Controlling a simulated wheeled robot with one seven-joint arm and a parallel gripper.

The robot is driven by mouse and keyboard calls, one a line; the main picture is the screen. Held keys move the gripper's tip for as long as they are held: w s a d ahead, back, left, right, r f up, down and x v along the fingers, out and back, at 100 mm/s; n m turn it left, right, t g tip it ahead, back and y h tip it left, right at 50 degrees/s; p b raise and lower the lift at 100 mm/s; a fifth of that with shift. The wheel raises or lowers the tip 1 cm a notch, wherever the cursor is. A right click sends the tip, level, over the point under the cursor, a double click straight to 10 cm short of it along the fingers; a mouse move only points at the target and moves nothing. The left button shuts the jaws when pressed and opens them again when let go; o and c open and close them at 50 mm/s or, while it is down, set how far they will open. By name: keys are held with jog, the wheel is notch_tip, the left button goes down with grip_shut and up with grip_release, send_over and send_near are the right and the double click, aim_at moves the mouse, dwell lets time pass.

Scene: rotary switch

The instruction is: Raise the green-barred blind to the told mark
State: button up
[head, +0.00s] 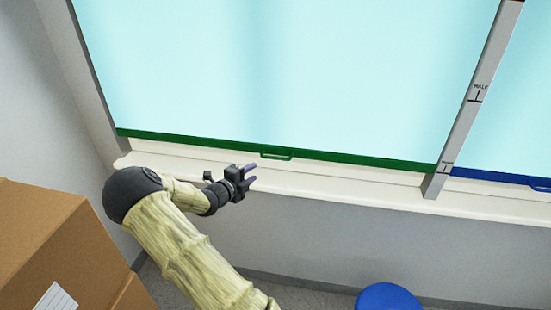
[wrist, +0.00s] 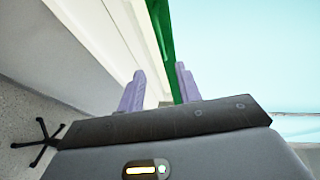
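A light blue blind (head: 270,70) hangs low over the window in the head view. Its green bar (head: 370,160) runs along the bottom edge, just above the white sill (head: 330,185). A small green handle (head: 277,155) sits near the middle of the bar. My gripper (head: 254,174) is just left of and below the handle, its purple fingers apart and empty. In the wrist view the green bar (wrist: 163,40) runs down toward the gap between the two fingers (wrist: 160,90). Whether the fingers touch the bar or handle cannot be told.
A grey post (head: 470,110) with marks, one reading HALF, stands right of the blind. A blue-barred blind (head: 500,180) hangs beyond it. Cardboard boxes (head: 40,230) stand at the left, and a blue stool (head: 388,297) below. A white wall (head: 340,235) lies under the sill.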

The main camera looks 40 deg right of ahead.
aim_at(276, 158)
jog(key=p+x, duration=0.3)
jog(key=x, duration=1.2)
jog(key=shift+d+f, duration=0.1)
jog(key=shift+c, duration=0.4)
jog(key=shift+s, duration=0.1)
grip_shut()
